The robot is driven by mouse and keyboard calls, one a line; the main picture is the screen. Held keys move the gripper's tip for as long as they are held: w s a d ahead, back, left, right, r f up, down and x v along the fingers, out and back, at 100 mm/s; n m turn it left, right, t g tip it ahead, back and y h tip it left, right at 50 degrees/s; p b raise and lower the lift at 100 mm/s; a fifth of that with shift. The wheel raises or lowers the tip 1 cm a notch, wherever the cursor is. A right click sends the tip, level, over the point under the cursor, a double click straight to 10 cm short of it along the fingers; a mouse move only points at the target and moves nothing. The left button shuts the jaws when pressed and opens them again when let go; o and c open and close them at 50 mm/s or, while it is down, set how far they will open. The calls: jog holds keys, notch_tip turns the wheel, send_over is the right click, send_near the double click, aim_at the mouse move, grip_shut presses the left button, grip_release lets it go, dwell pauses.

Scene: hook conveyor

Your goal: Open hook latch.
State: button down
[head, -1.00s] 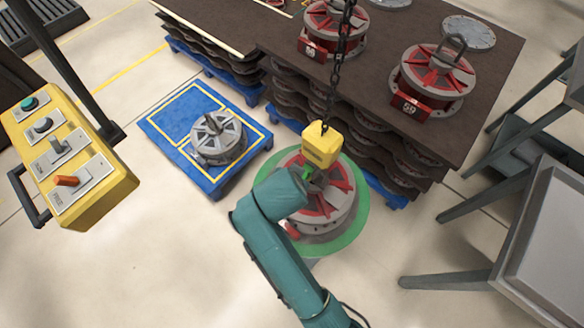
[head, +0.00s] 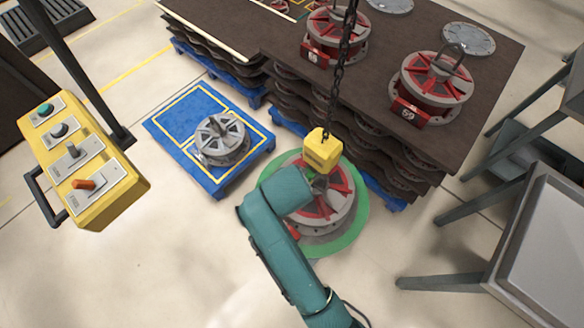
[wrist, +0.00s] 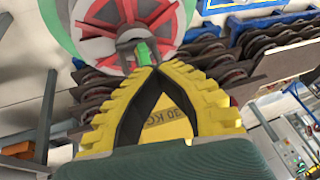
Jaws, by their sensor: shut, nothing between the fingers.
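The yellow hook block (head: 322,150) hangs on a dark chain over a red and grey drum (head: 335,205), which stands on a green disc (head: 350,232). In the wrist view the block (wrist: 165,128), marked 30 KG, shows between my fingers. The green latch (wrist: 143,53) sits at the grey hook by the drum's centre (wrist: 118,38). My gripper (wrist: 150,68) has its yellow ribbed fingers together at the tips, with nothing between them. The tips are close to the latch; I cannot tell whether they touch. In the head view my arm hides the gripper and most of the hook.
A yellow control box (head: 85,160) hangs at the left. A blue pallet (head: 165,140) carries a grey drum (head: 222,138). Brown stacked sheets (head: 440,30) with red drums (head: 432,82) stand behind. A grey table (head: 550,250) is at the right; the front left floor is open.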

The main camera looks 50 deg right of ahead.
jog(key=shift+y, duration=0.8)
jog(key=shift+a+r+p, duration=0.2)
jog(key=shift+r+p, duration=1)
jog(key=shift+p, duration=0.5)
jog(key=shift+a+r+p, duration=0.2)
jog(key=shift+r+p, duration=0.95)
jog(key=shift+p, duration=0.55)
notch_tip(320, 180, up, 7)
jog(key=y+p, duration=0.1)
jog(key=p, duration=0.8)
jog(key=shift+a+r+y+p, duration=0.15)
jog(key=shift+a+y+p, duration=0.15)
jog(key=shift+a+p, duration=0.1)
jog(key=c, duration=1)
grip_release()
jog(key=shift+o, duration=0.2)
